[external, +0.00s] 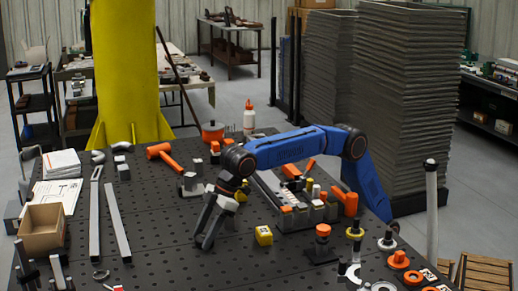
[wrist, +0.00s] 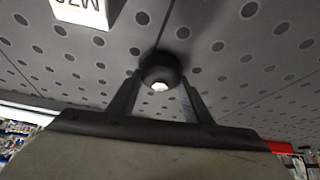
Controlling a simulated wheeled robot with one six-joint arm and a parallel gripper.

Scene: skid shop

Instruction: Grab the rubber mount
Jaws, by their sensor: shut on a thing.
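The rubber mount (wrist: 159,68) is a small black round piece with a bright stud in its middle. In the wrist view it sits between the two fingertips of my gripper (wrist: 162,78), which is shut on it. In the external view my gripper (external: 204,242) points down at the perforated black table, left of the yellow block. The mount cannot be made out there; the dark fingers hide it. I cannot tell whether it touches the table.
A tray of parts (external: 300,218) and an orange-topped post (external: 322,243) are further right. Long metal bars (external: 117,220) lie left. Table between is clear.

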